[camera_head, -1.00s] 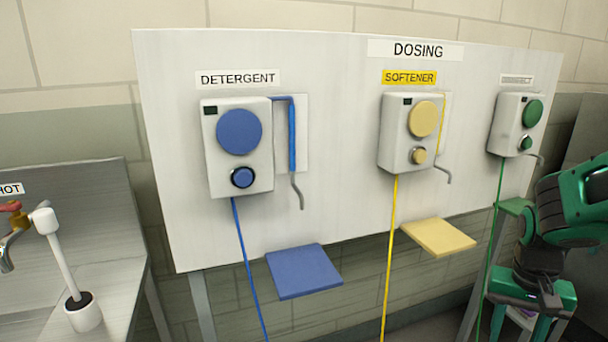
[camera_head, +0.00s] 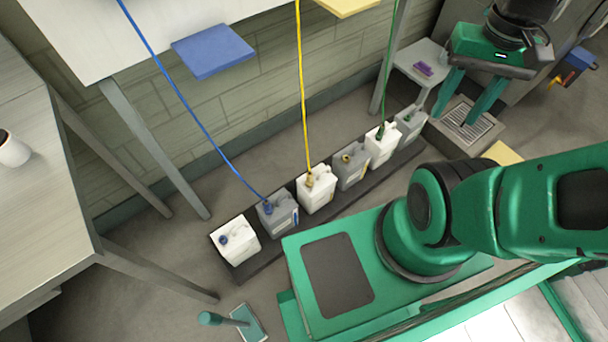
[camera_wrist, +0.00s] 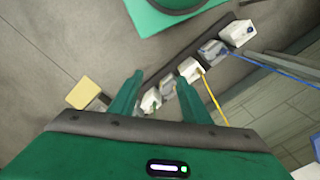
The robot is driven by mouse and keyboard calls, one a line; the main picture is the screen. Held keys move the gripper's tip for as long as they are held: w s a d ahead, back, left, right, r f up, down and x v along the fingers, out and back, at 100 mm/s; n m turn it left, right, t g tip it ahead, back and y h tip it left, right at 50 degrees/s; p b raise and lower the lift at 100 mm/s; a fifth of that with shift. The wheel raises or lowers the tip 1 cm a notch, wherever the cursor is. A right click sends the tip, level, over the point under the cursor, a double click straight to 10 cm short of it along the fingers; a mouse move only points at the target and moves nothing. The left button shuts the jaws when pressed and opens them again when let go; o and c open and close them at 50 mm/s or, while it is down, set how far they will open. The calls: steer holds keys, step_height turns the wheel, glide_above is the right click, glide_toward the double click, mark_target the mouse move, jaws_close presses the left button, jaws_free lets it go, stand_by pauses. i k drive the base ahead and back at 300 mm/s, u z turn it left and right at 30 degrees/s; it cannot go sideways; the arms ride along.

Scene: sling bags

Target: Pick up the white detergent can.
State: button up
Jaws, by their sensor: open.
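The white detergent can (camera_head: 237,246) has a blue cap and stands upright at the near left end of a row of cans on a dark floor strip. No hose runs to it. In the wrist view it is the white can (camera_wrist: 238,33) at the upper right, with blue on top. Next to it stands a grey can (camera_head: 278,216) with a blue hose in its top. My gripper (camera_head: 460,115) is at the upper right of the head view, fingers down, open and empty, far from the white can. In the wrist view its fingers (camera_wrist: 160,75) are spread apart.
More white and grey cans with yellow or green fittings continue along the dark strip (camera_head: 243,277). Blue (camera_head: 212,50) and yellow hoses (camera_head: 302,90) hang above the row. A steel table (camera_head: 45,190) stands at left. A green-handled tool (camera_head: 235,320) lies near the strip.

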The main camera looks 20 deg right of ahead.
mark_target(237, 241)
steer(key=k, duration=0.95)
